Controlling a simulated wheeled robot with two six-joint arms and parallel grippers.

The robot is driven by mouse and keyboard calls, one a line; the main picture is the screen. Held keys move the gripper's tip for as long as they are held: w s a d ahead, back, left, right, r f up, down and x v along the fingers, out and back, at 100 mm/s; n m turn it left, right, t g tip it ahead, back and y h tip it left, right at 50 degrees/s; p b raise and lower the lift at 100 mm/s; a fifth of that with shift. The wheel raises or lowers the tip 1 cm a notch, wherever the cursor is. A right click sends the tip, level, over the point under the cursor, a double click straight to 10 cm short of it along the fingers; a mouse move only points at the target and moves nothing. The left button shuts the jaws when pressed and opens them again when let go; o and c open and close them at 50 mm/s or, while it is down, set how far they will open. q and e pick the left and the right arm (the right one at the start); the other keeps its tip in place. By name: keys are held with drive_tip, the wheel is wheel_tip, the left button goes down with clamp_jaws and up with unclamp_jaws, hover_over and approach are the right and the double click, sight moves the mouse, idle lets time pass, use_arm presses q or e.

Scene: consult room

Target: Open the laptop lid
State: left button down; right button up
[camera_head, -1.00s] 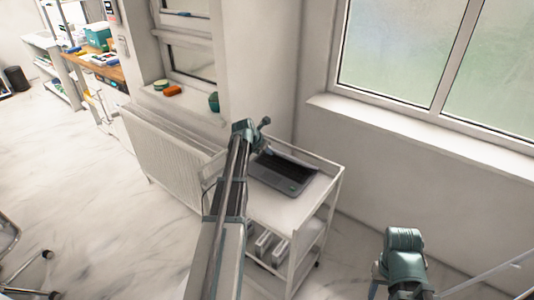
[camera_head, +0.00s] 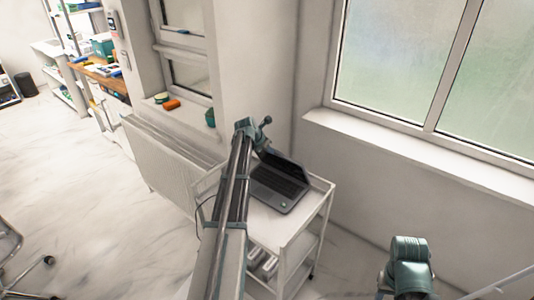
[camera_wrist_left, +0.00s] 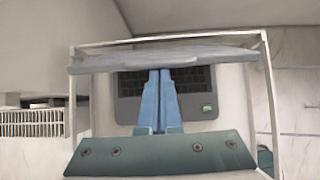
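The laptop (camera_head: 275,196) sits on the top of a white cart, its dark keyboard showing. Its lid (camera_head: 288,168) stands raised at the back, partly hidden by my left arm. In the left wrist view, the lid (camera_wrist_left: 215,57) is a grey band seen nearly edge-on, above the keyboard (camera_wrist_left: 195,82). My left gripper (camera_wrist_left: 160,72) has its two blue fingers together, with the tips at the lid's lower edge; contact cannot be told. In the head view its fingers are hidden behind the wrist. My right arm shows at the lower right, but its fingers are not visible.
The white cart (camera_head: 262,222) has rails and lower shelves holding items. A radiator (camera_head: 165,160) stands to its left, and a wall with a window sill (camera_head: 400,145) lies behind and right. Open floor (camera_head: 90,220) spreads to the left.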

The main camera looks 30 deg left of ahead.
use_arm(q)
drive_tip(key=w+r+p, duration=0.3)
drive_tip(key=w, duration=0.8)
drive_tip(key=shift+w+d+r, duration=0.15)
drive_tip(key=shift+d+r, duration=0.05)
drive_tip(key=shift+d, duration=0.2)
use_arm(e)
drive_tip(key=shift+r, duration=1.7)
